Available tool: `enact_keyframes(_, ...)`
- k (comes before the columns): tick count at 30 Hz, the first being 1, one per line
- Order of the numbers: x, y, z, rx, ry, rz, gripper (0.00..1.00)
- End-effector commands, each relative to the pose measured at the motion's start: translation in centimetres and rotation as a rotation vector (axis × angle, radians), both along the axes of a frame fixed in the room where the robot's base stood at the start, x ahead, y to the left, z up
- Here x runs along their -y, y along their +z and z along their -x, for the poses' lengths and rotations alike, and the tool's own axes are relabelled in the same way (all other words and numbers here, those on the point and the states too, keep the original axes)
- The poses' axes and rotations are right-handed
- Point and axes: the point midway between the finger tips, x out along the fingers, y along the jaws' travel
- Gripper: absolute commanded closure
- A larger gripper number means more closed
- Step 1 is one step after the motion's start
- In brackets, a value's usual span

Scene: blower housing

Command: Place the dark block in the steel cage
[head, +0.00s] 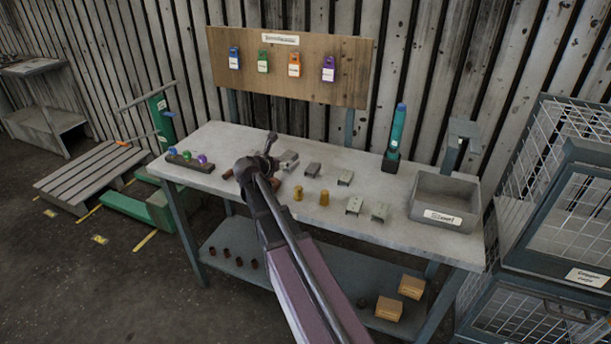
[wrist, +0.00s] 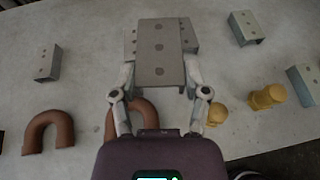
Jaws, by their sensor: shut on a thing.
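My gripper (head: 272,163) is over the left middle of the workbench. In the wrist view my gripper (wrist: 160,82) is shut on a grey metal bracket (wrist: 160,48) with holes along its top. A similar bracket shows partly behind and beneath it. I cannot tell whether the held bracket touches the bench. A low dark block (head: 190,166) with coloured knobs lies at the bench's left end, apart from my gripper. The steel cage (head: 570,135), dark-framed with wire mesh, stands at the far right with a white label. Its inside is partly hidden.
The bench (head: 255,135) also holds loose brackets (head: 345,177), brass pegs (head: 324,198), brown U-shaped pipes (wrist: 47,128), a green bottle-like tool (head: 393,140) and a grey labelled bin (head: 445,200) near the cage. Boxes (head: 411,287) sit on the lower shelf.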

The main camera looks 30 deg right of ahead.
Motion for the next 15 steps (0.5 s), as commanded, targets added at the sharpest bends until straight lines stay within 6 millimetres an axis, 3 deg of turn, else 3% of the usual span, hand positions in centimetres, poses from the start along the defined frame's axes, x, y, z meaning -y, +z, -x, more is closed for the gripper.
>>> enact_keyframes(1,-0.1,-1.3,0.6,0.001,0.018,-0.001,0.98)
enact_keyframes(6,-0.6,-3.1,1.4,0.002,0.076,0.001,0.98)
enact_keyframes(15,-1.1,-4.5,2.1,0.004,0.138,0.003,0.98)
